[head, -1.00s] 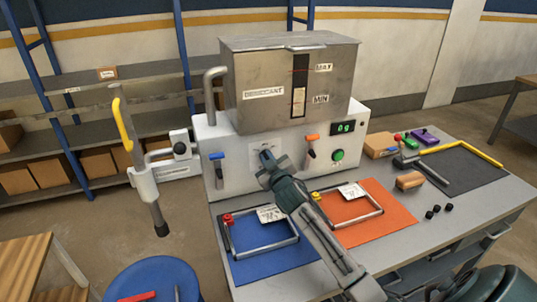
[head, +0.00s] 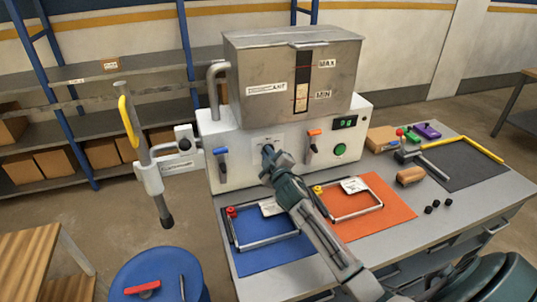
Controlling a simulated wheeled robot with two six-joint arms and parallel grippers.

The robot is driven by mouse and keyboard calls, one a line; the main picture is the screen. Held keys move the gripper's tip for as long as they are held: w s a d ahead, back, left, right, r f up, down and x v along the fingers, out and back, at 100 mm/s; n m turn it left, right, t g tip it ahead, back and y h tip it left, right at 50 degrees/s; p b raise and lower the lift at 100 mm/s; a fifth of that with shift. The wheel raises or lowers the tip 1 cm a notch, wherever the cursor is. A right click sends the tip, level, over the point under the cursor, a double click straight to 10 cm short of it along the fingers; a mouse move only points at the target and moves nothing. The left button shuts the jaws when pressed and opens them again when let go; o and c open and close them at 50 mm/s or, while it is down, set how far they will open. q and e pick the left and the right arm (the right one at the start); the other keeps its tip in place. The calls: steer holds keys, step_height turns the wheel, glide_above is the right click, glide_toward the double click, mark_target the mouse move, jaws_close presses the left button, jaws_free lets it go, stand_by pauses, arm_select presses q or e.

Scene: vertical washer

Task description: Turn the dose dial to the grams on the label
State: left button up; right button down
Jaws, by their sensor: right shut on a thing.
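My right gripper (head: 270,156) is shut on the dose dial at the front of the white machine (head: 228,170). The dial is mostly hidden behind the fingers, with its pale scale plate (head: 262,138) behind. The small display (head: 344,122) shows a green reading ending in g; its digit is blurred. The print on both is too small to read. My left gripper is not in view.
A blue lever (head: 220,158) and an orange-topped lever (head: 313,145) flank the dial. A green button (head: 340,150) is below the display.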

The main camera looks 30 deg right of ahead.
steer(key=c, duration=1.5)
jaws_free()
steer(key=b+v, duration=0.3)
steer(key=v, duration=0.7)
steer(key=shift+s+a, duration=0.2)
steer(key=shift+s, duration=0.15)
steer(key=shift+f, duration=0.1)
